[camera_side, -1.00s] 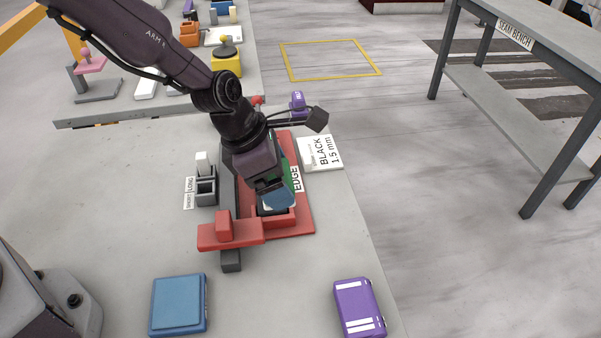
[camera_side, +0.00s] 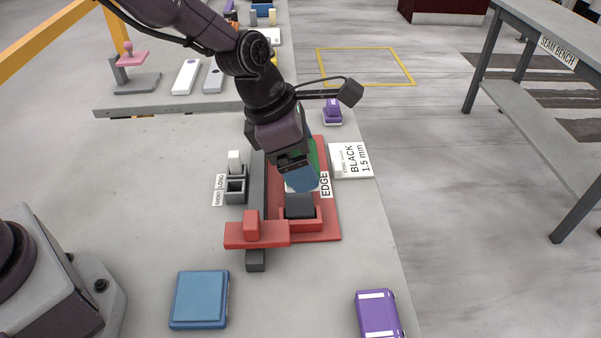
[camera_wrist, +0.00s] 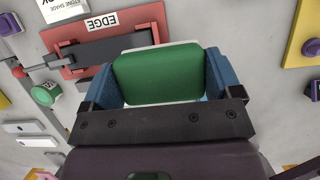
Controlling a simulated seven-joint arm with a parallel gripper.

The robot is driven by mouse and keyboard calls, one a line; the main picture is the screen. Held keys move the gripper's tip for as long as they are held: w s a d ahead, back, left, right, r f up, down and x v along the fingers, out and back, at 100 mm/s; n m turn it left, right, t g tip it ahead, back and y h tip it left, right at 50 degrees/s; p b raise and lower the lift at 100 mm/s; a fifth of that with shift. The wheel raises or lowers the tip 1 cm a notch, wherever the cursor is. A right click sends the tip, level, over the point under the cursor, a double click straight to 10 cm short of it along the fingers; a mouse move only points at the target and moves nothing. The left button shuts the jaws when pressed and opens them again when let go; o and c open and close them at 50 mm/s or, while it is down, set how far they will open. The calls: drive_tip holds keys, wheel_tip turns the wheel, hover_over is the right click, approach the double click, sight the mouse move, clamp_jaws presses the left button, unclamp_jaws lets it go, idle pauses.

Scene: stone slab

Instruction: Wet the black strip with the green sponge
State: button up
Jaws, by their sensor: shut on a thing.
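My gripper (camera_side: 303,178) is shut on the green sponge, its blue fingers either side of it. In the wrist view the sponge (camera_wrist: 157,74) shows a green top over a pale layer; in the side view only a green bit (camera_side: 314,154) shows behind the fingers. A dark strip-like piece (camera_side: 300,204) sits in a red holder on the red plate marked EDGE. The gripper is just beyond its near end. In the wrist view the strip (camera_wrist: 105,48) lies beyond the sponge, partly covered. I cannot tell whether they touch, or whether the strip is wet.
A dark bar (camera_side: 257,190) with a red crosspiece (camera_side: 258,233) lies left of the plate. A small grey holder (camera_side: 236,188) and a white BLACK 1.5 mm card (camera_side: 352,160) flank it. A blue box (camera_side: 199,299) and purple box (camera_side: 379,314) stand in front, with clear slab around them.

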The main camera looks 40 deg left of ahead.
drive_tip(key=s+a+m+g+h, duration=0.1)
drive_tip(key=s+a+m+g, duration=0.15)
drive_tip(key=s+m, duration=0.5)
drive_tip(key=m+g+y, duration=0.1)
drive_tip(key=m+g, duration=0.3)
drive_tip(key=m, duration=0.7)
hover_over(197, 302)
wheel_tip(197, 302, down, 8)
drive_tip(key=shift+n, duration=0.25)
drive_tip(key=shift+w+a+f, duration=0.15)
drive_tip(key=shift+f, duration=0.95)
drive_tip(key=shift+w+a+f, duration=0.1)
drive_tip(key=shift+w+f, duration=0.1)
drive_tip(key=shift+f, duration=0.85)
drive_tip(key=shift+w+a+f, duration=0.15)
drive_tip(key=shift+f, duration=0.95)
drive_tip(key=shift+f, duration=0.6)
wheel_tip(197, 302, up, 7)
